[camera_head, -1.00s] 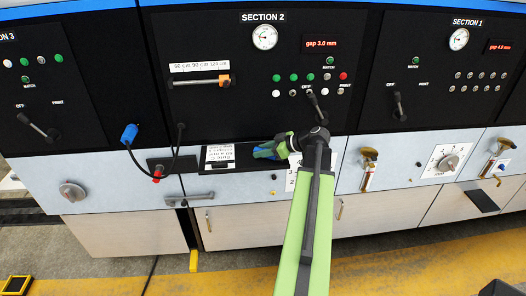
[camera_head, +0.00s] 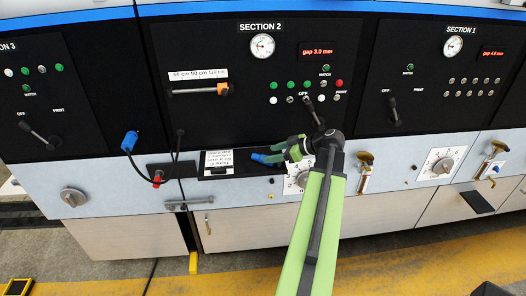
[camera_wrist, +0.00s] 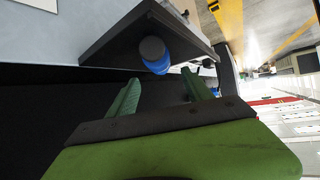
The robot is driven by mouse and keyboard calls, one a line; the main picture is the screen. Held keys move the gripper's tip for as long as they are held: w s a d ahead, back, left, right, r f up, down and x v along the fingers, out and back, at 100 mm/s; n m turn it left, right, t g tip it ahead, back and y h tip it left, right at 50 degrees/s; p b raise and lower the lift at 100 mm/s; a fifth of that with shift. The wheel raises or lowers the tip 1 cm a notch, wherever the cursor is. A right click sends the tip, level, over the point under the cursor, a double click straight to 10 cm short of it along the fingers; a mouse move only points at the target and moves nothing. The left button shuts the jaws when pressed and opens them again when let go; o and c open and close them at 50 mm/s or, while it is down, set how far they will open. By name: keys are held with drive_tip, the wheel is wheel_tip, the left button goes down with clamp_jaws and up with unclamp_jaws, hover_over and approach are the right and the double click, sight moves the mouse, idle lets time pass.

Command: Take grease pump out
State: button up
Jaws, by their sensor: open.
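A blue cylinder with a dark grey end, which I take for the grease pump, lies in the dark recess under section 2 (camera_head: 260,157). In the wrist view the blue cylinder (camera_wrist: 154,56) is just beyond my fingertips, against a black panel. My gripper (camera_head: 275,154) reaches in from the right, close to the blue piece. Its two green fingers are apart with nothing between them in the wrist view (camera_wrist: 162,82). Part of the blue piece is hidden, and I cannot tell whether a finger touches it.
The black panel (camera_wrist: 120,35) borders the recess. A blue plug (camera_head: 129,141) with a black cable hangs at left. A handle (camera_head: 312,112) sticks out above my gripper. A brass fitting (camera_head: 364,163) and a dial (camera_head: 439,163) are to the right.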

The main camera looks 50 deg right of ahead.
drive_tip(key=p+v, duration=0.4)
drive_tip(key=v, duration=0.7)
